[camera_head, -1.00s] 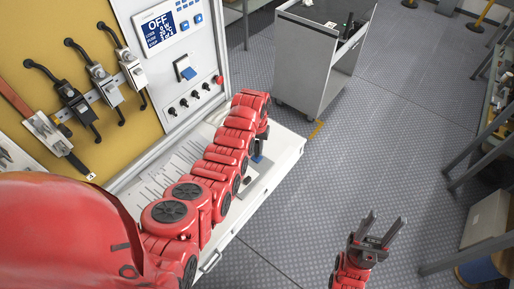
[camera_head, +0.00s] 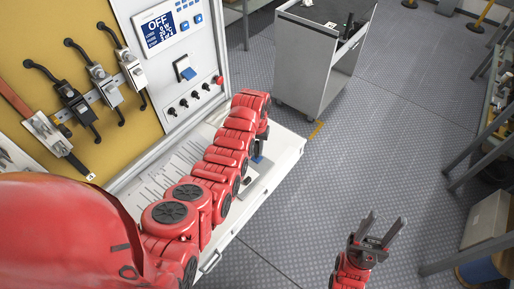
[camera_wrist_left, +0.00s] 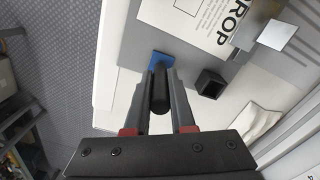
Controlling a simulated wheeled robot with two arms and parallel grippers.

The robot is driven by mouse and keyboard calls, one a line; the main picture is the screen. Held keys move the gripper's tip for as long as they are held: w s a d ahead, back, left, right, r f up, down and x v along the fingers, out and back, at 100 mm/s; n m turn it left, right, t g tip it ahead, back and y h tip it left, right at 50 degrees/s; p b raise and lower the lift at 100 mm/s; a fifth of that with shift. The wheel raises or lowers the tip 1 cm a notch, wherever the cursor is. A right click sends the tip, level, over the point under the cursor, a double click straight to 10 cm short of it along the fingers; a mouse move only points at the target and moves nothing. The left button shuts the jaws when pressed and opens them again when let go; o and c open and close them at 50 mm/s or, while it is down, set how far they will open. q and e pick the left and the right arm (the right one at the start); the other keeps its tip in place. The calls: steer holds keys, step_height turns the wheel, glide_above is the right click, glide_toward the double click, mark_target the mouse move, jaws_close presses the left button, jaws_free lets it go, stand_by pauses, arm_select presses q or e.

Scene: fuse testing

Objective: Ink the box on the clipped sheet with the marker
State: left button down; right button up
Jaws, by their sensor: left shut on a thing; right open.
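In the left wrist view my left gripper (camera_wrist_left: 160,82) is shut on the marker (camera_wrist_left: 160,94), a dark cylinder between its fingers. A flat blue piece (camera_wrist_left: 163,58) shows just past the fingertips; I cannot tell if it belongs to the marker or lies under it. The white sheet (camera_wrist_left: 182,22) has bold "DROP" lettering and a printed box outline (camera_wrist_left: 213,12). A metal clip (camera_wrist_left: 247,35) lies over the sheet's edge. The marker is beside the sheet, not over the box. In the head view my left arm hides most of this area. My right gripper (camera_head: 378,231) is open and empty, over the floor.
A dark square hollow holder (camera_wrist_left: 210,83) stands right of the marker. A white cloth-like piece (camera_wrist_left: 258,122) lies nearby. The white worktop (camera_head: 284,150) fronts a panel with levers and a display (camera_head: 166,25). A grey cart (camera_head: 315,55) stands behind; floor is clear between.

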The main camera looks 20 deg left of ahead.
arm_select(q)
step_height(320, 180, up, 3)
steer(key=shift+w+f+p, duration=0.1)
steer(key=shift+f+p, duration=0.05)
steer(key=shift+p, duration=0.35)
steer(key=shift+r+p, duration=0.55)
steer(key=shift+r, duration=1.5)
steer(key=shift+w+d+r, duration=0.15)
steer(key=shift+w, duration=0.05)
steer(key=w+d+r+b, duration=0.3)
steer(key=w+r+b, duration=0.15)
steer(key=r, duration=0.35)
step_height(320, 180, up, 6)
steer(key=m+b, duration=0.1)
steer(key=b, duration=0.4)
glide_above(257, 142)
steer(key=w+d, duration=0.2)
steer(key=d, duration=0.1)
steer(key=shift+s+a+f, duration=0.1)
steer(key=shift+a+f, duration=0.1)
steer(key=shift+a, duration=0.05)
